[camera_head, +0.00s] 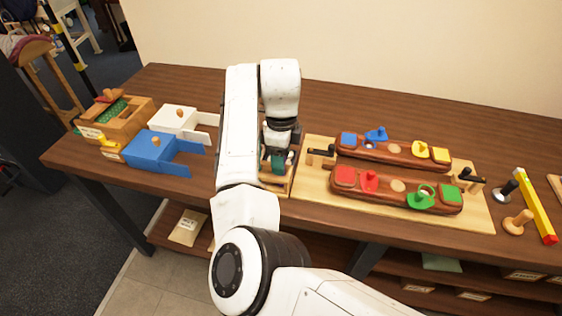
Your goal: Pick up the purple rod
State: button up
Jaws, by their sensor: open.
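I cannot make out a purple rod in this view. My gripper (277,168) points down over a small wooden holder (274,186) at the left end of the pale wooden board (310,190). Its jaws are open. A dark teal part shows at the jaws, and I cannot tell whether it belongs to the gripper or to a thing behind it. My arm hides the table to the left of the gripper and part of the holder.
Two red-brown bars (396,190) with coloured pieces lie on the board, beside black clamps (320,152). Blue (155,148) and white (173,119) boxes and a wooden crate (117,120) stand left. A yellow bar (536,207) and wooden knob (517,223) lie right. The table's back is clear.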

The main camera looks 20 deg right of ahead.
jog(key=shift+c, duration=0.3)
grip_shut()
jog(key=shift+r, duration=0.1)
notch_tip(320, 180, up, 10)
jog(key=shift+f+b, duration=0.1)
jog(key=shift+b, duration=0.55)
jog(key=shift+c, duration=2.2)
grip_release()
jog(key=c, duration=0.4)
